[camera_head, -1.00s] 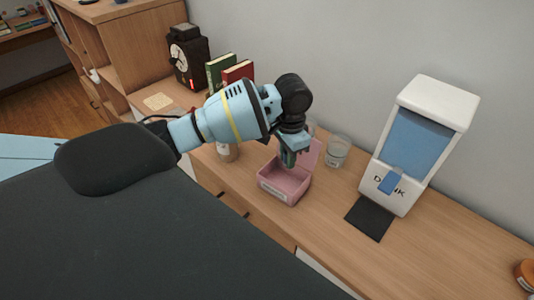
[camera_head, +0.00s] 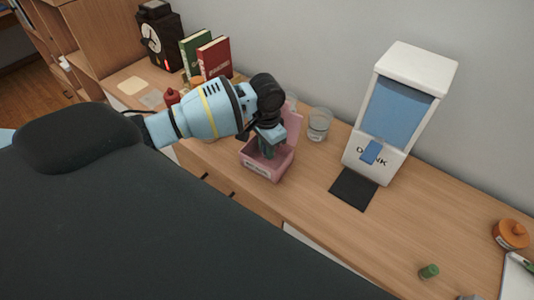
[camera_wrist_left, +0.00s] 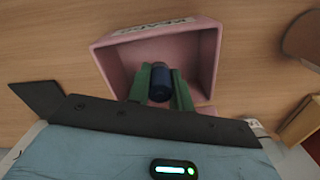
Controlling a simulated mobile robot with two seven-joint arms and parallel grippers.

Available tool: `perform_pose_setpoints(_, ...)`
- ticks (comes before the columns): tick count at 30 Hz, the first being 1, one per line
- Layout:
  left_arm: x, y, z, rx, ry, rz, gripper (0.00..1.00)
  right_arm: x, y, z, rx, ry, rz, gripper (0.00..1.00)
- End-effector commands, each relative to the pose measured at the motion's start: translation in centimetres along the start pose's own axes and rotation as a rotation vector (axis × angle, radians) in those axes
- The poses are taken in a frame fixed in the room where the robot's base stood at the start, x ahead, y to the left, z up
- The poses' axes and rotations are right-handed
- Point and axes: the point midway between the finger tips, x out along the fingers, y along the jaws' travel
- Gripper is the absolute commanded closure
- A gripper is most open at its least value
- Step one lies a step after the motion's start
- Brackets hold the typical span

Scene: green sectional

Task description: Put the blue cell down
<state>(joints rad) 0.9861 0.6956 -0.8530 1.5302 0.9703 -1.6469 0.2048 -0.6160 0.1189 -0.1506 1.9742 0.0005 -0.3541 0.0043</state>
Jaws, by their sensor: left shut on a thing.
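The blue cell (camera_wrist_left: 160,82) is a short dark blue cylinder between the green fingertips of my left gripper (camera_wrist_left: 161,86) in the left wrist view. The gripper is shut on it. In the head view my left gripper (camera_head: 269,148) points down into an open pink box (camera_head: 262,171) with its lid raised and a label on its front. The box also shows in the left wrist view (camera_wrist_left: 204,62), with the cell over its inside. I cannot tell whether the cell touches the box floor. In the head view the cell is hidden. My right gripper is not in view.
A glass jar (camera_head: 319,124) stands right of the box. Further right is a white and blue drink dispenser (camera_head: 402,105) with a black mat (camera_head: 354,188).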

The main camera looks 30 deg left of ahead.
Motion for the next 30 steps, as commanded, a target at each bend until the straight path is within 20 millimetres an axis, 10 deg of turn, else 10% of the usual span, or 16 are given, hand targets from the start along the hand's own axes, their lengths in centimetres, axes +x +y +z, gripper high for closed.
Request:
perform_pose_setpoints(19, 3.3, 0.1, 0.1, 0.001, -0.002, 0.001, 1.0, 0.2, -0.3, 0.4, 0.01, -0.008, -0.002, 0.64)
perform_pose_setpoints(20, 3.3, 0.0, 0.1, 0.001, -0.002, 0.001, 0.77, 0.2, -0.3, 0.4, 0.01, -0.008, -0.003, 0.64)
perform_pose_setpoints(24, 3.3, 0.0, 0.1, 0.001, -0.002, 0.0, 0.59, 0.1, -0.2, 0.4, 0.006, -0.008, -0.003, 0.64)
perform_pose_setpoints(30, 3.2, 0.0, 0.1, 0.001, -0.002, 0.0, 0.57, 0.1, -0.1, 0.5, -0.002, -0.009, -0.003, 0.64)
